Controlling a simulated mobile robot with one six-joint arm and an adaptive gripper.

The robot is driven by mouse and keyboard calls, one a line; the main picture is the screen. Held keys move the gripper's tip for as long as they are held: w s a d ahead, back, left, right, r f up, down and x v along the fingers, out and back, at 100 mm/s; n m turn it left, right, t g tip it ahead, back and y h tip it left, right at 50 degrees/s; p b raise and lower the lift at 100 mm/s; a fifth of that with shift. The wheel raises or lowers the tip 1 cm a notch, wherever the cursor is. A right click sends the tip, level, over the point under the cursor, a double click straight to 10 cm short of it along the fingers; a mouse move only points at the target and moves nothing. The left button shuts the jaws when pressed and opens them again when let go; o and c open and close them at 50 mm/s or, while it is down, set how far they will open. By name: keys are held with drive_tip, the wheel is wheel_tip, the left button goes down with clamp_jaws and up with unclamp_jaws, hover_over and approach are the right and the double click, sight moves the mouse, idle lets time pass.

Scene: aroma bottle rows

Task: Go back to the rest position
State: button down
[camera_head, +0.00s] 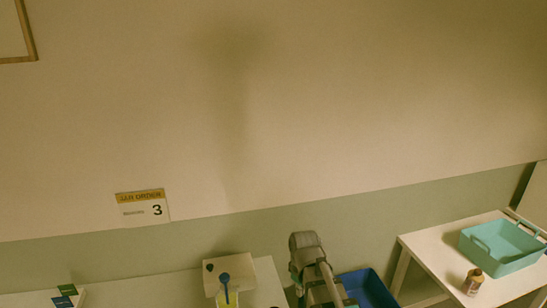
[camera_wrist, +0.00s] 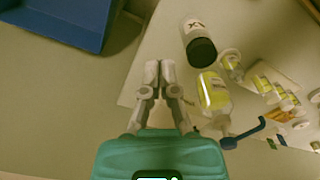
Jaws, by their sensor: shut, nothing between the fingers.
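In the wrist view my gripper (camera_wrist: 160,68) has its two fingers together at the tips, with nothing held. It hangs above the edge of a white table (camera_wrist: 134,84), beside a row of bottles to its right. A bottle with a black cap (camera_wrist: 202,52) and a pale label lies to the upper right of the fingertips in the picture. A bottle of yellow liquid (camera_wrist: 213,95) is just right of the fingers, apart from them. In the head view my arm shows at the bottom centre; the fingertips cannot be made out there.
A blue bin (camera_wrist: 66,22) is at the upper left of the wrist view, and in the head view (camera_head: 368,289) beside my arm. A teal basket (camera_head: 502,247) and a small jar (camera_head: 473,282) stand on the right table (camera_head: 440,246).

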drive_tip(key=s+d+f+m+b, duration=0.3)
drive_tip(key=s+d+f+m, duration=0.1)
drive_tip(key=d+m, duration=0.4)
drive_tip(key=shift+s+d+f+m+b, duration=0.3)
drive_tip(key=shift+s+d, duration=0.15)
drive_tip(key=shift+s, duration=0.45)
idle(1.8)
